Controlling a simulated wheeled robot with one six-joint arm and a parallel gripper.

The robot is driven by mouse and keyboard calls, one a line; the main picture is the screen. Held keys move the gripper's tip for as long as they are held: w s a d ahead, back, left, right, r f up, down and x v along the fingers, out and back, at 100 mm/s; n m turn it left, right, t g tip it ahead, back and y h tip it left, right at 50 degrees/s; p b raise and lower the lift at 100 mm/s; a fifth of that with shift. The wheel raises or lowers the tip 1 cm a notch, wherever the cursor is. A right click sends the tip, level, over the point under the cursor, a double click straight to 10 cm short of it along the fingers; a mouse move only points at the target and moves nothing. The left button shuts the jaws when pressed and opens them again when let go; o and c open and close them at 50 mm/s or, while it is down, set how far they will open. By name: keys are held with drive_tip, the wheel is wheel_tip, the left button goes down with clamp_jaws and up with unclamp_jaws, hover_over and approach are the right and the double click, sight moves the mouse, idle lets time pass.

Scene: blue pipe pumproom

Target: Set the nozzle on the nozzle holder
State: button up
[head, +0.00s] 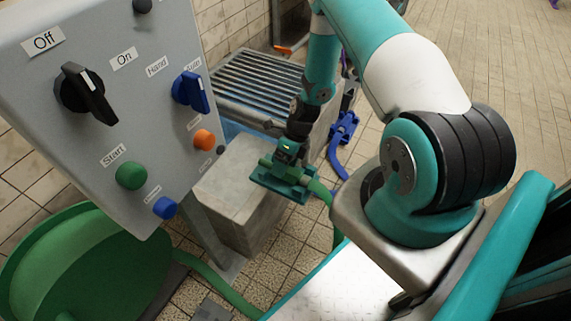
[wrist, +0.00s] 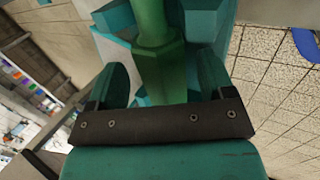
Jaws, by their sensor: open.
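The green nozzle (wrist: 157,60) shows in the wrist view between the two fingers of my gripper (wrist: 160,82), which is open. A green hose (head: 320,190) runs from it and curves down to the right in the head view. The dark green nozzle holder (head: 282,186) is at the upper right edge of a concrete block. My gripper (head: 290,150) is directly over the holder and hides much of the nozzle. The nozzle appears to be at the holder, but I cannot tell whether it is fully seated.
A grey control panel (head: 118,155) with knobs and buttons stands close at the left. A green hose reel (head: 80,270) is below it. A blue nozzle (head: 345,124) with a blue hose is beyond, beside a metal grating (head: 258,85). Tiled floor (head: 510,60) is clear at upper right.

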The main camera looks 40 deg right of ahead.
drive_tip(key=p+v, duration=0.4)
drive_tip(key=v, duration=1.3)
drive_tip(key=shift+d+p, duration=0.2)
drive_tip(key=shift+p, duration=0.2)
drive_tip(key=shift+r, duration=0.15)
drive_tip(key=s+a+r+n+t+h, duration=0.1)
drive_tip(key=a+r+n+h, duration=0.1)
drive_tip(key=a+r+n, duration=0.6)
drive_tip(key=s+a+r+n+t+h, duration=0.1)
drive_tip(key=a+r+n+h, duration=0.15)
drive_tip(key=r+n, duration=0.95)
drive_tip(key=s+a+r+n+y+p, duration=0.1)
drive_tip(key=s+a+r+n+y, duration=0.1)
drive_tip(key=s+a+r+n, duration=0.55)
drive_tip(key=s+a+r+n+y, duration=0.1)
drive_tip(key=s+a+r+n, duration=0.4)
drive_tip(key=s+a+n, duration=0.55)
wheel_tip(320, 180, up, 25)
drive_tip(key=w+n+p, duration=0.1)
drive_tip(key=w+p, duration=0.1)
drive_tip(key=p, duration=2.4)
drive_tip(key=shift+a+r+g, duration=0.2)
drive_tip(key=shift+a+g, duration=0.05)
drive_tip(key=shift+g, duration=0.15)
